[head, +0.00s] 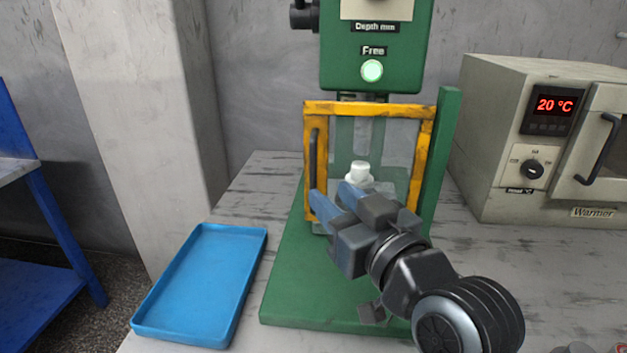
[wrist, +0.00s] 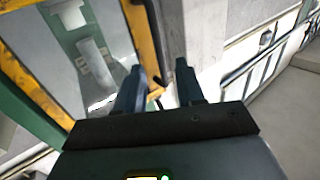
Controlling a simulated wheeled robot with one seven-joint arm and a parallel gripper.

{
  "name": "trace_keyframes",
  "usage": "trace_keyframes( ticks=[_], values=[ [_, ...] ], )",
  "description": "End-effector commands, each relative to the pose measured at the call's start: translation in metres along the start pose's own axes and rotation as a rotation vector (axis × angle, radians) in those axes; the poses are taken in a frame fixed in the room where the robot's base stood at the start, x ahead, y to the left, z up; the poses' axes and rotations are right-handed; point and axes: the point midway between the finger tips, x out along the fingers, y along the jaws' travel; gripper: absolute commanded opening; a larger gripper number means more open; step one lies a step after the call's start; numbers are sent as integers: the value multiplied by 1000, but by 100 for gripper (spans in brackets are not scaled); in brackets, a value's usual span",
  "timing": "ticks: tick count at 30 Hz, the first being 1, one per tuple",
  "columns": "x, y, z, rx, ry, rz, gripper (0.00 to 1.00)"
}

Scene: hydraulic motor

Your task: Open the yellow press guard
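The yellow press guard (head: 368,108) is a yellow frame with a clear panel, standing across the front of the green press (head: 378,45). It looks shut. A dark upright handle (head: 313,158) is on its left side. My gripper (head: 331,194) is in front of the guard's lower left part, near the handle's lower end. In the wrist view, my gripper (wrist: 160,70) has its two fingers apart. The guard's yellow edge (wrist: 142,40) and dark handle (wrist: 155,45) run down toward the gap between them. I cannot tell whether a finger touches the handle.
A white part (head: 359,174) shows behind the clear panel. A blue tray (head: 200,285) lies on the bench left of the press. A beige oven (head: 500,140) reading 20 °C stands at the right. A concrete pillar (head: 140,120) rises behind the tray.

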Motion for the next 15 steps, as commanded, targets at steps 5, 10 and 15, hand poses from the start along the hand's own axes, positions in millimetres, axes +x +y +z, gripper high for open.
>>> trace_keyframes(
  ticks=[5, 10, 15],
  values=[
    [30, 0, -1, -1, 1, 0, 38],
    [49, 0, -1, 0, 1, 0, 38],
    [56, 0, 0, 1, 1, 1, 38]
  ],
)
